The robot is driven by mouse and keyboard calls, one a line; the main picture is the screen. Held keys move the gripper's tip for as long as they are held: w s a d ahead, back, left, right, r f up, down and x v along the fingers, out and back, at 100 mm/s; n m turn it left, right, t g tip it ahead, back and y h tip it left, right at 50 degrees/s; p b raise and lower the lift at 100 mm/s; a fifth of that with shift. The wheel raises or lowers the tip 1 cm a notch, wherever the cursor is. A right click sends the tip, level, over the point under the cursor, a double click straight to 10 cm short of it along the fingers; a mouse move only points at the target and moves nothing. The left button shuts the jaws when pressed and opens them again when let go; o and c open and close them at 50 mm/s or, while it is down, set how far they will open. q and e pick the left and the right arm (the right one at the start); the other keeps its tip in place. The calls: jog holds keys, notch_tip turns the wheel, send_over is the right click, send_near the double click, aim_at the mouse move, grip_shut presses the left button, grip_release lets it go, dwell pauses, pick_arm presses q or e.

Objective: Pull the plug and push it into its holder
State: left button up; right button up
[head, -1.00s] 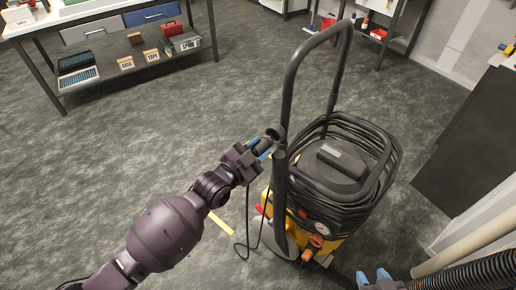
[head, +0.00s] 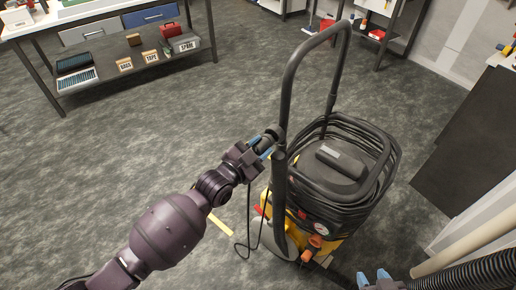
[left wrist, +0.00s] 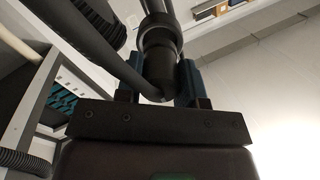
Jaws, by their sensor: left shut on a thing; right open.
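The black plug (left wrist: 160,68) is between the blue fingers of my left gripper (left wrist: 160,80) in the left wrist view. In the head view my left gripper (head: 264,147) is shut on the plug, right at the handle side of the vacuum machine (head: 340,180). A dark round holder ring (head: 276,132) sits on the handle post at the plug's end. Whether the plug is seated in it or only touching is hard to tell. A thin black cable (head: 249,215) hangs below the gripper. My right gripper (head: 375,277) is open and empty at the bottom right.
A workbench (head: 110,75) stands at the back left. A ribbed hose (head: 470,268) and pale pipe run at the lower right. The left floor is open.

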pick_arm(q)
jog(key=shift+w+d, duration=0.3)
jog(key=shift+w, duration=0.1)
pick_arm(e)
jog(key=shift+a+f, duration=0.1)
jog(key=shift+f, duration=0.05)
pick_arm(q)
jog(key=shift+w+d, duration=0.3)
pick_arm(e)
jog(key=shift+s+d+f, duration=0.15)
jog(key=shift+d, duration=0.05)
pick_arm(q)
jog(key=o, duration=1.2)
pick_arm(e)
jog(key=shift+a, duration=0.15)
pick_arm(q)
jog(key=shift+f, duration=0.15)
jog(key=shift+s+a, duration=0.3)
jog(key=shift+s, duration=0.15)
jog(key=v, duration=0.5)
jog(key=p+v, duration=0.1)
jog(key=v, duration=0.3)
jog(key=shift+s+a+r, duration=0.15)
jog(key=shift+a+r, duration=0.05)
jog(key=shift+a, duration=0.2)
pick_arm(e)
jog(key=shift+d+r, duration=0.2)
jog(key=shift+r, duration=0.25)
jog(key=shift+a+r, duration=0.1)
jog(key=shift+a, duration=0.05)
